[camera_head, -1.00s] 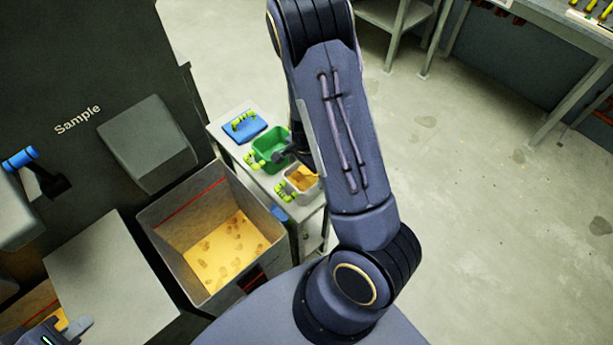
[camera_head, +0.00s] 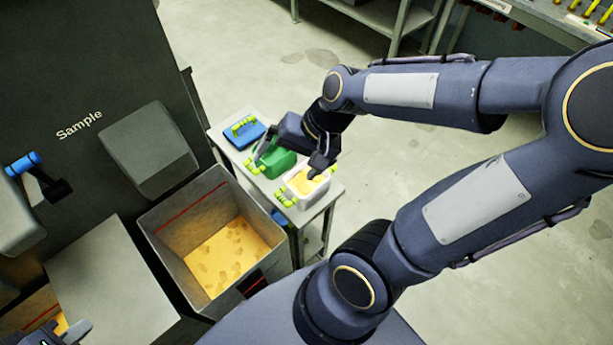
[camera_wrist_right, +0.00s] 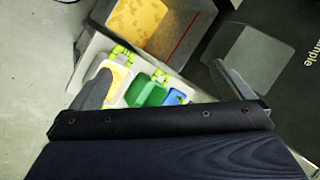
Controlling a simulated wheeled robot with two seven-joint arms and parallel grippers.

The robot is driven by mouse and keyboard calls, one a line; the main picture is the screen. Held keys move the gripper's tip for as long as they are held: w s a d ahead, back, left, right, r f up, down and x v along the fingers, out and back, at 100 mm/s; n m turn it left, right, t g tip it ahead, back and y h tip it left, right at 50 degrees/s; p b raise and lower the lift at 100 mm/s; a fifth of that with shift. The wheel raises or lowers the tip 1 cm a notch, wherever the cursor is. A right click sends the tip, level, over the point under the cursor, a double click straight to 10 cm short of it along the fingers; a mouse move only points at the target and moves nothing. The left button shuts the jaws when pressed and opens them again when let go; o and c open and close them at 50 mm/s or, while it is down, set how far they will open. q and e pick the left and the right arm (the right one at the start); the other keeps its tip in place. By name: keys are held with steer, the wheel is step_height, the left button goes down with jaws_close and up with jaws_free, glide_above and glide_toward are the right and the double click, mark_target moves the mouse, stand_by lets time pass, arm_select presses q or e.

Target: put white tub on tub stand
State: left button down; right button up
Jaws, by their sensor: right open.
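The white tub (camera_head: 302,188) holds yellow material and has yellow-green handles. It sits upright on a small grey stand (camera_head: 232,153), at the near end. In the right wrist view the white tub (camera_wrist_right: 115,88) is partly covered by a finger. My right gripper (camera_head: 287,164) is open and empty above the stand, over the green and white tubs. One finger is by the white tub's far side, the other by the green tub; I cannot tell whether they touch. Part of my left gripper (camera_head: 66,331) shows at the bottom left edge; its jaws are unclear.
A green tub (camera_head: 277,163) and a blue tub or lid (camera_head: 244,135) share the stand, both with yellow-green handles. A large grey bin (camera_head: 168,232) with yellow material stands beside it. A dark machine fills the left.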

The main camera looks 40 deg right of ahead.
steer(key=s+a+r+n+t+h, duration=0.1)
steer(key=s+a+r+n+t, duration=0.1)
steer(key=s+r+n, duration=0.3)
steer(key=shift+s+n, duration=0.8)
steer(key=shift+s, duration=0.8)
